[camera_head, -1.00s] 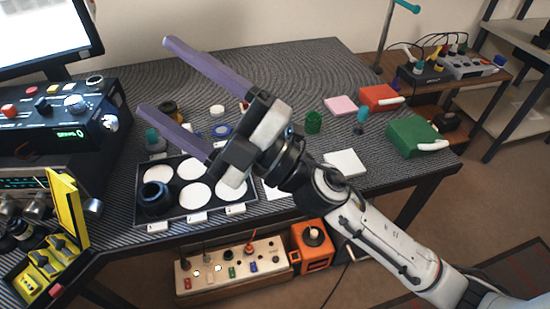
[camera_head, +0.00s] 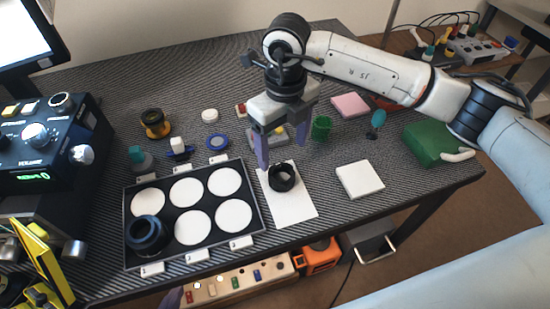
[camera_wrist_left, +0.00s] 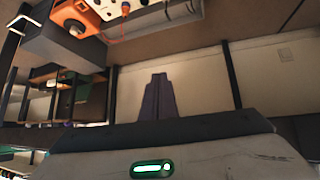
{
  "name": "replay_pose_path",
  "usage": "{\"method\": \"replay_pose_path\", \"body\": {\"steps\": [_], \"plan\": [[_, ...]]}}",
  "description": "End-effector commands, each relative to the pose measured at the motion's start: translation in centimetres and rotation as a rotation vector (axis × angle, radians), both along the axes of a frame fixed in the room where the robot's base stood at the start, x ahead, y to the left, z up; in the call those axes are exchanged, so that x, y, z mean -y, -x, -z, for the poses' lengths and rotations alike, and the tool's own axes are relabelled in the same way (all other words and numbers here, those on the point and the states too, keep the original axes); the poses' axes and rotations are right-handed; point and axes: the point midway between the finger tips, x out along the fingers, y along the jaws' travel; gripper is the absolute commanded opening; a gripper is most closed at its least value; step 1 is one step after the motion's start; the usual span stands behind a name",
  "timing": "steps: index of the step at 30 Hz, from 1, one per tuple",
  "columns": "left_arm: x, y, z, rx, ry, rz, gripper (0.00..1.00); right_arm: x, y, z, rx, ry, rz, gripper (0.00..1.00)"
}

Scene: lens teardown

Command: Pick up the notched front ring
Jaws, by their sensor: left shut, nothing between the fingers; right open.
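A black ring (camera_head: 281,187) lies on a white sheet (camera_head: 296,208) right of the tray; its notches are too small to make out. My right gripper (camera_head: 281,152) points down just behind and above the ring, its two purple fingers apart with nothing visible between them. The left finger's tip comes close to the ring's far edge; I cannot tell if they touch. My left gripper (camera_head: 173,299) shows only as a purple tip at the bottom edge, below the table. In the left wrist view its fingers (camera_wrist_left: 157,78) are together and empty.
A black tray (camera_head: 258,207) with white round pads holds a black lens barrel (camera_head: 148,236) at its front left. An orange box (camera_head: 318,257) is below the table edge.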

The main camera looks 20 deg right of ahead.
Motion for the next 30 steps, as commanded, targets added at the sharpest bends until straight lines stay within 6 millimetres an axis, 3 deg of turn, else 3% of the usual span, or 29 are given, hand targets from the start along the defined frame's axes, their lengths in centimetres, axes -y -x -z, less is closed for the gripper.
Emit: {"method": "replay_pose_path", "body": {"steps": [9,14,21,30], "plan": [[-0.1,2.5,1.2,-0.052,-0.002,-0.001,0.00,-0.1,0.1,4.3,-0.004,0.000,-0.001,0.73],[0.0,2.5,0.9,-0.053,-0.001,0.000,0.00,-0.1,-0.1,5.6,-0.005,0.000,-0.002,0.73],[0.0,1.9,0.1,-0.041,-0.001,0.000,0.00,-0.3,-0.5,9.0,-0.004,-0.003,-0.002,0.73],[0.0,1.3,-0.3,-0.027,0.000,0.000,0.00,-0.3,-0.6,9.7,-0.003,-0.002,-0.003,0.73]]}}
